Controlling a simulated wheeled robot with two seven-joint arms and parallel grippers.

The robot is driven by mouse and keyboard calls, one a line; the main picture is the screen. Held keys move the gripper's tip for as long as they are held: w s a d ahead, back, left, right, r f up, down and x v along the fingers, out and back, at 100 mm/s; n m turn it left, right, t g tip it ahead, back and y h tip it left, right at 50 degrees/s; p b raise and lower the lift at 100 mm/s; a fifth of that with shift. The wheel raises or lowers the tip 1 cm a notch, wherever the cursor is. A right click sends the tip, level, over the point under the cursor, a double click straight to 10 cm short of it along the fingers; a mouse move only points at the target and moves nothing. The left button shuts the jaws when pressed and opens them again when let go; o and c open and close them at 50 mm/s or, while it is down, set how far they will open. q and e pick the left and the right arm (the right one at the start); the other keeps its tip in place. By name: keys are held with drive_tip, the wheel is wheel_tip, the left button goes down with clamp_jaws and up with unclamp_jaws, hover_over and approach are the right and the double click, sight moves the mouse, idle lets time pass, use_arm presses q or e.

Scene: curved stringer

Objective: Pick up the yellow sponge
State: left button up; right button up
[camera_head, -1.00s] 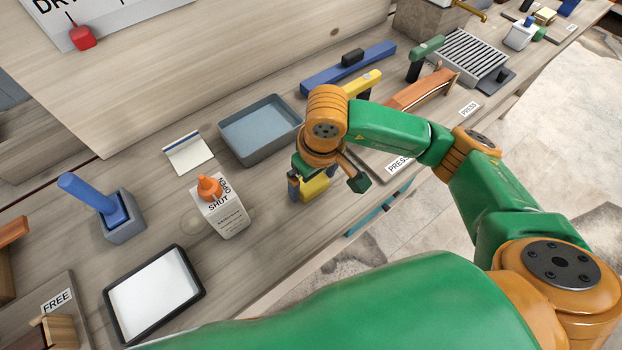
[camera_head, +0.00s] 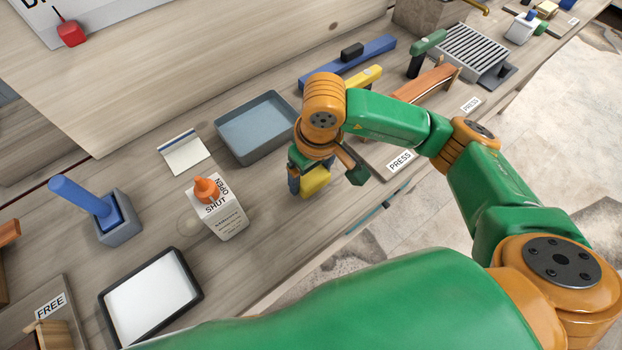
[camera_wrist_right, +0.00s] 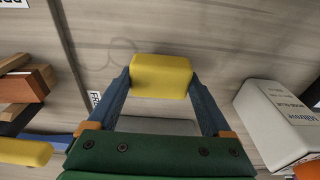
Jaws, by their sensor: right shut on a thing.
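The yellow sponge (camera_head: 316,180) is a small rounded block below my right wrist in the head view. It also shows between the fingers in the right wrist view (camera_wrist_right: 161,76). My right gripper (camera_wrist_right: 160,80) is shut on it, with one blue finger against each side. In the head view my right gripper (camera_head: 315,178) is partly hidden by its own wrist, so how far the sponge is from the table top cannot be told exactly. My left gripper is not in view.
A carton (camera_head: 220,215) with an orange cap stands left of the gripper. A grey tray (camera_head: 255,153) lies behind it. Black-framed white pad (camera_head: 150,297) and blue-handled block (camera_head: 120,232) stand further left.

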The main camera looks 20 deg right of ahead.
use_arm(q)
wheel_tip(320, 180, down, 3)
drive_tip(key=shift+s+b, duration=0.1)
drive_tip(key=shift+b, duration=1)
use_arm(e)
drive_tip(key=s+a+r, duration=0.9)
drive_tip(key=s+r, duration=0.1)
drive_tip(key=r, duration=0.1)
drive_tip(key=shift+s+a, duration=0.2)
drive_tip(key=shift+a, duration=0.05)
